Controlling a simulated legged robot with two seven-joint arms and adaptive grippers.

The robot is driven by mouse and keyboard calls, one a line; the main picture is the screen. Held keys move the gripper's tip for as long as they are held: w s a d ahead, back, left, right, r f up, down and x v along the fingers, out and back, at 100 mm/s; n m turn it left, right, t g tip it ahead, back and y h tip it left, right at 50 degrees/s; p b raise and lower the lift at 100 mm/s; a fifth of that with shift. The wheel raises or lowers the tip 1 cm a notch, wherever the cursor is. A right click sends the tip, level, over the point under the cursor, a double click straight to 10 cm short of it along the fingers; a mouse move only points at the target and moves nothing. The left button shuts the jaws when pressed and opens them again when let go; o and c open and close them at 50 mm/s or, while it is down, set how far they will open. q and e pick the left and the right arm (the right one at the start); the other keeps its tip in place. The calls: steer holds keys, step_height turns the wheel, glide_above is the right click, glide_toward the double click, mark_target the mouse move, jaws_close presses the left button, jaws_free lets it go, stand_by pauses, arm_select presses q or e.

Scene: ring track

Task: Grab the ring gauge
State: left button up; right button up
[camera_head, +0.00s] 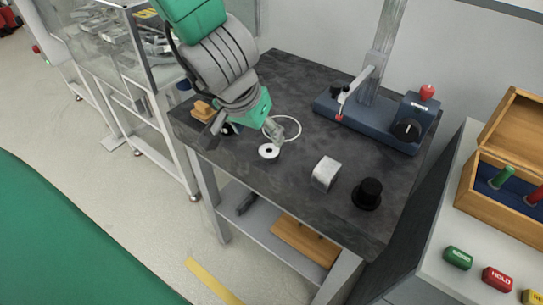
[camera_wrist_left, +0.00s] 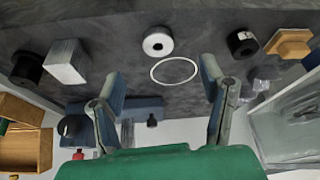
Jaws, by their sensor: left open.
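The ring gauge appears to be the short, thick silver-white ring with a dark hole (camera_head: 268,151), lying on the dark table near its front left edge. It also shows at the top middle of the left wrist view (camera_wrist_left: 157,42). My left gripper (camera_head: 250,127) reaches down over the table just behind it. In the left wrist view its two fingers (camera_wrist_left: 161,72) are spread wide with nothing between them. The silver ring is beyond the fingertips and looks apart from them. My right gripper is not in view.
A thin white hoop (camera_head: 270,121) lies close behind the silver ring. A black ring (camera_wrist_left: 242,43) and wooden block (camera_head: 203,108) are on the left. A metal block (camera_head: 326,173) and black knob (camera_head: 367,193) stand to the right. A blue gauge stand (camera_head: 345,110) is behind.

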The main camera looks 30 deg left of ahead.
mark_target(271, 150)
arm_select(q)
steer(key=f, duration=0.1)
steer(key=w+f+b, duration=0.1)
steer(key=f, duration=0.1)
steer(key=shift+w+d+f, duration=0.1)
steer(key=shift+w+d, duration=0.1)
steer(key=shift+d, duration=0.2)
steer(key=shift+w+d+f+b, duration=0.15)
steer(key=shift+d+f+b, duration=0.1)
steer(key=shift+d+b, duration=0.1)
steer(key=shift+f, duration=0.1)
steer(key=f+b, duration=0.1)
steer(key=w+a+f+b, duration=0.1)
steer(key=f, duration=0.1)
steer(key=w+a+f+b, duration=0.1)
steer(key=shift+f, duration=0.35)
steer(key=shift+a, duration=0.1)
steer(key=shift+d+r, duration=0.15)
steer(key=shift+d, duration=0.15)
steer(key=shift+c, duration=0.3)
steer(key=shift+d, duration=0.35)
steer(key=c, duration=1.3)
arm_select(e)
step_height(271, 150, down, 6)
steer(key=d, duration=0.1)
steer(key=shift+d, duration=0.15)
